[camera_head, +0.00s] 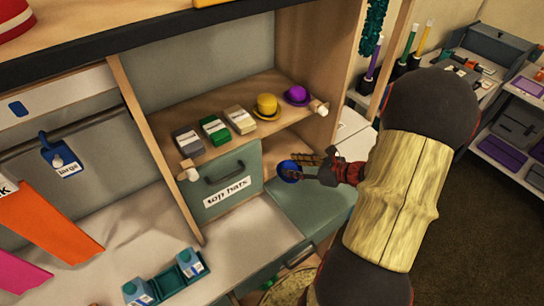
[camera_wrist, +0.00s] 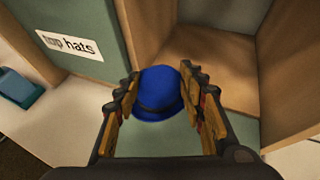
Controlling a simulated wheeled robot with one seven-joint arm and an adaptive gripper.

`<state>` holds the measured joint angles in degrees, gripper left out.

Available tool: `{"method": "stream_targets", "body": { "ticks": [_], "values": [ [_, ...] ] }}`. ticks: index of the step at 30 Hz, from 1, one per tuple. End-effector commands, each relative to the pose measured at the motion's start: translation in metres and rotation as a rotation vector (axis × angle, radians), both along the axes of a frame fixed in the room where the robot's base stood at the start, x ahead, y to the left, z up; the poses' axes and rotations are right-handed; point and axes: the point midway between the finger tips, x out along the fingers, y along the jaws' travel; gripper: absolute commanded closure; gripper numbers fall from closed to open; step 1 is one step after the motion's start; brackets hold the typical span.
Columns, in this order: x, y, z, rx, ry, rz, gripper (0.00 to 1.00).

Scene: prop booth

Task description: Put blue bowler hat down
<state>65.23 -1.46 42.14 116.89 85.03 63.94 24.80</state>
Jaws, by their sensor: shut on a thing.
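The blue bowler hat (camera_head: 288,171) is held at my gripper's tips in the head view, in front of the lower cubby beside the drawer. In the wrist view the blue hat (camera_wrist: 159,92) shows between the two fingers, with a dark band on its near side. My gripper (camera_wrist: 162,100) is shut on the hat; in the head view the gripper (camera_head: 312,171) points left. A green surface lies below the hat; I cannot tell whether they touch. A yellow bowler hat (camera_head: 267,105) and a purple bowler hat (camera_head: 297,95) sit on the shelf above.
A green drawer labelled "top hats" (camera_head: 226,192) stands left of my gripper. Several small boxes (camera_head: 214,130) are on the shelf. Wooden cubby walls (camera_wrist: 281,60) stand close behind and right of the hat. Blue cartons (camera_head: 190,262) stand on the counter.

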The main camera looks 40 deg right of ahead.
Motion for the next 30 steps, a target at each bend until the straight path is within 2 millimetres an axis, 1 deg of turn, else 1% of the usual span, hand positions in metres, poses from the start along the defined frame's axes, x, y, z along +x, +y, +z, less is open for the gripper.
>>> {"method": "stream_targets", "body": {
  "ticks": [1,9,12,16,18,19,26,30],
  "values": [
    [0.014,0.001,-0.001,-0.001,-0.001,0.006,0.75],
    [0.079,-0.003,-0.001,-0.001,-0.001,0.004,0.75],
    [0.103,-0.004,-0.001,0.0,-0.001,0.004,0.75],
    [0.127,-0.006,-0.001,0.0,-0.001,0.001,0.75],
    [0.125,-0.007,-0.013,0.004,0.002,-0.002,0.75],
    [0.125,-0.007,-0.016,0.003,0.002,-0.003,0.75],
    [0.125,-0.007,-0.028,0.003,0.001,-0.001,0.75],
    [0.125,-0.007,-0.05,0.003,0.001,-0.002,0.75]
  ]
}}
